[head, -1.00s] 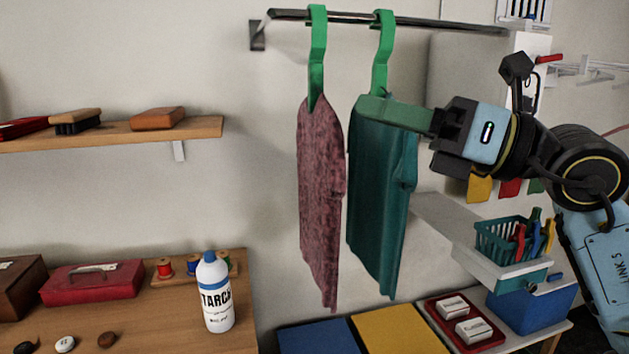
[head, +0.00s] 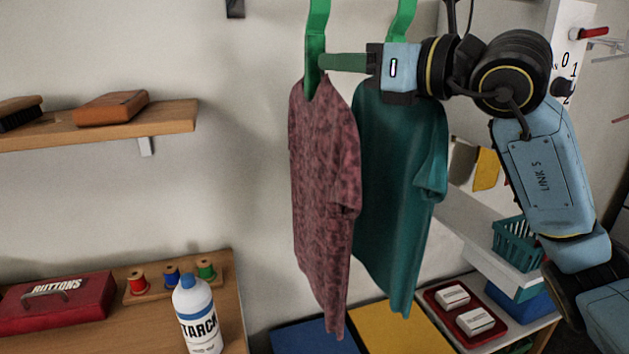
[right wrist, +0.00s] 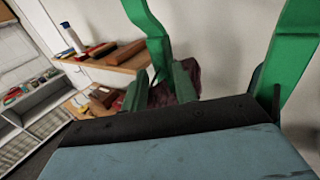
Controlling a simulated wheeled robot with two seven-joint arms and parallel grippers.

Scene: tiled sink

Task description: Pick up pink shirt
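The pink shirt (head: 325,185), mottled dark pink, hangs on a green hanger (head: 317,40) on the left. Its upper part shows partly hidden in the right wrist view (right wrist: 187,77). My right gripper (head: 322,63) is at the hanger just above the shirt's collar, coming from the right. In the right wrist view its two green fingers (right wrist: 160,92) stand apart, with the hanger (right wrist: 152,30) reaching down near the gap between them. Whether they touch it is unclear. My left gripper is not in view.
A teal shirt (head: 400,190) hangs close on the right, behind my right gripper. A wooden shelf (head: 175,122) is at left. A starch bottle (head: 197,315) stands on the table below. Blue and yellow panels (head: 400,335) lie under the shirts.

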